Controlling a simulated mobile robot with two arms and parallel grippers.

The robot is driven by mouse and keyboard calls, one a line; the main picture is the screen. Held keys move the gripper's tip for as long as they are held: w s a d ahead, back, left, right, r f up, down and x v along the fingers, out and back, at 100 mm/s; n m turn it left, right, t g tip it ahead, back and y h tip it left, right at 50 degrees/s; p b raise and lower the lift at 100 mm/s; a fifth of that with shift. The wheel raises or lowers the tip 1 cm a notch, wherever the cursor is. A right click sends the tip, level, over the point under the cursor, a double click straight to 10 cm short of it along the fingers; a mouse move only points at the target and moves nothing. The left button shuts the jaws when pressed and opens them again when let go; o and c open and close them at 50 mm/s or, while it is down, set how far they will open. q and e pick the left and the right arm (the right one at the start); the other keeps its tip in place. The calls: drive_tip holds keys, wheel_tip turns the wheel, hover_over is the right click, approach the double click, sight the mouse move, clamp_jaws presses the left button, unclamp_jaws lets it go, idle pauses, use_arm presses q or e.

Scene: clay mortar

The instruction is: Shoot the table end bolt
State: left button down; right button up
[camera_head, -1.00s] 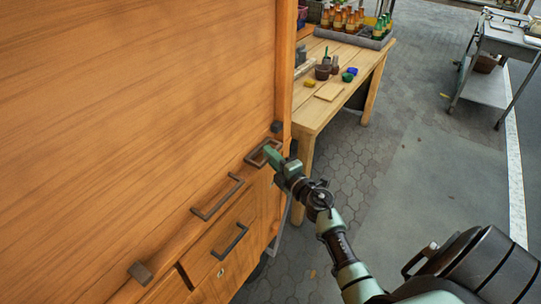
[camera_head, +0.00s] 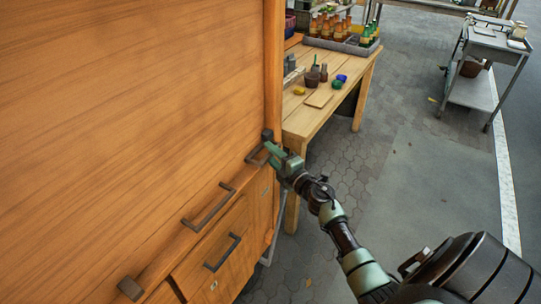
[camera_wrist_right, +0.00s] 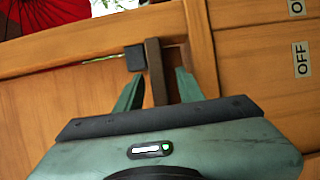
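The table end bolt shows as a dark bar handle (camera_head: 256,157) on the ledge of the wooden cabinet, at the end beside the work table. In the right wrist view the dark bar (camera_wrist_right: 156,72) stands right beside a dark square block (camera_wrist_right: 135,58). My right gripper (camera_head: 270,150) is at the bar. In the wrist view its two green fingers (camera_wrist_right: 159,82) lie on either side of the bar, with small gaps visible, so it looks open around it. The fingers hide part of the handle in the head view. My left gripper is not in view.
The large wooden panel (camera_head: 130,110) fills the left. Another dark handle (camera_head: 208,208), a drawer handle (camera_head: 222,252) and a dark block (camera_head: 130,288) lie nearer. The work table (camera_head: 302,118) with bottles and pots stands beyond. Open paving lies right.

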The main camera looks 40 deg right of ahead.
drive_tip(key=shift+a, duration=0.15)
drive_tip(key=s, duration=0.8)
drive_tip(key=shift+w, duration=0.1)
drive_tip(key=s+a+f+m+g, duration=0.3)
drive_tip(key=s+f+m, duration=0.15)
drive_tip(key=f, duration=0.75)
drive_tip(key=s+a+f+m+g+h, duration=0.1)
drive_tip(key=s+a+f+m+g, duration=0.15)
drive_tip(key=s+f, duration=0.65)
drive_tip(key=s+a+f+m+g, duration=0.2)
drive_tip(key=s+f+m+g, duration=0.15)
drive_tip(key=f, duration=1.15)
drive_tip(key=s+a+f+m+g, duration=0.1)
drive_tip(key=s+f, duration=0.4)
drive_tip(key=s, duration=0.5)
drive_tip(key=s+a+f+m+g, duration=0.2)
drive_tip(key=s+a+f+g, duration=0.2)
drive_tip(key=s, duration=0.6)
drive_tip(key=s+a+f+m+g+y, duration=0.1)
drive_tip(key=s+a+f+m+g, duration=0.1)
drive_tip(key=s+a+f, duration=0.4)
drive_tip(key=s+g, duration=0.1)
drive_tip(key=s, duration=0.3)
drive_tip(key=shift+s+a+f, duration=0.15)
drive_tip(key=shift+f, duration=0.15)
